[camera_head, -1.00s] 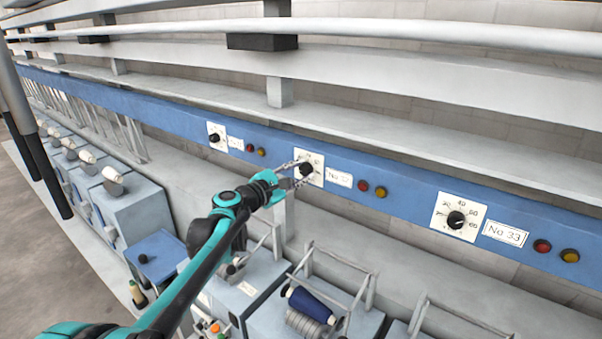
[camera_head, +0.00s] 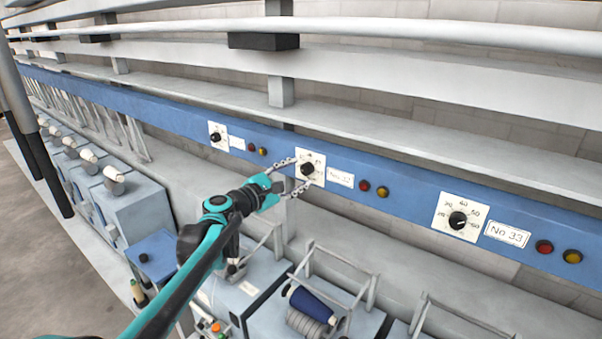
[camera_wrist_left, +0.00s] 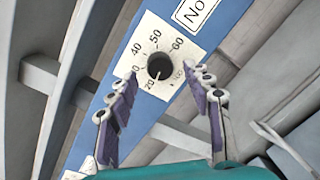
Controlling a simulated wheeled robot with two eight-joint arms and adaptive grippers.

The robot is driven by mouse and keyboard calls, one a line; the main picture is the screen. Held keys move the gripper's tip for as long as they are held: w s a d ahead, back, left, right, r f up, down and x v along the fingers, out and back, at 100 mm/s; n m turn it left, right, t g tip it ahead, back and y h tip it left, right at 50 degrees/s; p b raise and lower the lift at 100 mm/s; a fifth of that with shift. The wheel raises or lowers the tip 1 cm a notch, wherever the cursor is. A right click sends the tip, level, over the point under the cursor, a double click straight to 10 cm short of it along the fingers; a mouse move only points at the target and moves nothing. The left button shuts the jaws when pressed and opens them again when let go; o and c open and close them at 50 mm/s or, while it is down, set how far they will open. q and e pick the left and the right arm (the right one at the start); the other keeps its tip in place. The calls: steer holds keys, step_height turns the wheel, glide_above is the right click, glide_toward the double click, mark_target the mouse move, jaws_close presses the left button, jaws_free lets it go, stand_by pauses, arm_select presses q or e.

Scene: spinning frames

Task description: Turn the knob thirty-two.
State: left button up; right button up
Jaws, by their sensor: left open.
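The black knob thirty-two (camera_head: 307,169) sits on a white dial plate on the blue rail, beside a label that appears to read No 32 (camera_head: 340,178). In the left wrist view the knob (camera_wrist_left: 160,66) is above the middle, with dial numbers around it. My left gripper (camera_head: 293,176) is just in front of the dial, its fingers spread to either side of the knob. In the left wrist view the fingers (camera_wrist_left: 166,95) are wide apart with nothing between them, and I see no contact with the knob. My right gripper is not in view.
The knob by the No 33 label (camera_head: 457,220) is to the right, and another knob (camera_head: 216,137) is to the left. Red (camera_head: 364,186) and yellow (camera_head: 382,192) lamps follow the label. Spinning units with a blue bobbin (camera_head: 310,304) stand below; white rails run above.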

arm_select(q)
steer(key=v, duration=0.9)
steer(key=shift+s+a, duration=0.2)
steer(key=shift+s, duration=0.05)
